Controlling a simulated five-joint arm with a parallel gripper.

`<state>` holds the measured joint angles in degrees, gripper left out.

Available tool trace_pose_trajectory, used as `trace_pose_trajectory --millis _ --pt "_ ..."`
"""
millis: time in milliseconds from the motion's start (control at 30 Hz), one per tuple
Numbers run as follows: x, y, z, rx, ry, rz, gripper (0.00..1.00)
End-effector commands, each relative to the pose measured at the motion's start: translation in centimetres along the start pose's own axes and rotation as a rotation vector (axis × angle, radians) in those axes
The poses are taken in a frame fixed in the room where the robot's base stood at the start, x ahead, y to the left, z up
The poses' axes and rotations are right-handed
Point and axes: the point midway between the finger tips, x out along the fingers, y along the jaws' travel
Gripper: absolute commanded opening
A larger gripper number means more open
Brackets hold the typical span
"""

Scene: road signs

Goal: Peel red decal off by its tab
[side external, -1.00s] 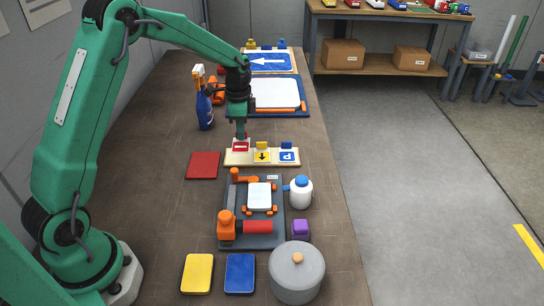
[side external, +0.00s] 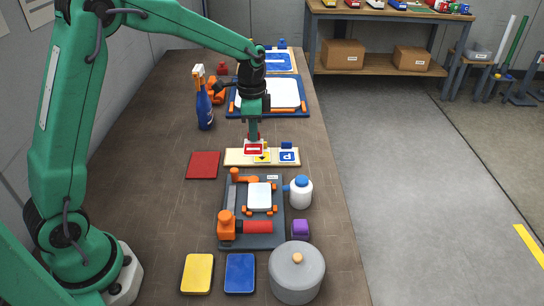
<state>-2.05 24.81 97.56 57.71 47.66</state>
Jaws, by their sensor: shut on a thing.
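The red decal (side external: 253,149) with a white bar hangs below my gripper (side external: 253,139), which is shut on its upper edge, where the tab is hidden. The decal is off its place at the left end of the cream board (side external: 235,158), and that end is bare. It hangs in front of the yellow arrow decal (side external: 263,158) and covers its upper part and tab. The blue P decal (side external: 287,156) with its blue tab stays on the board at the right.
A red square plate (side external: 203,165) lies left of the board. Behind is a white panel in a blue frame (side external: 233,107), with a spray bottle (side external: 204,110) at left.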

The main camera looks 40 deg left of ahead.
Motion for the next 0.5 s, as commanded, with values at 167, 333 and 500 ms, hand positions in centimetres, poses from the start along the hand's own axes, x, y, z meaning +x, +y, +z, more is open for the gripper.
trace_pose_trajectory --millis 167,333,500 --pt "0.01 -0.02 0.01 0.0 0.0 0.0 0.0" --pt "-0.03 -0.03 0.01 0.0 0.0 0.0 0.0" --pt "-0.35 -0.04 0.0 0.0 0.0 0.0 0.0"
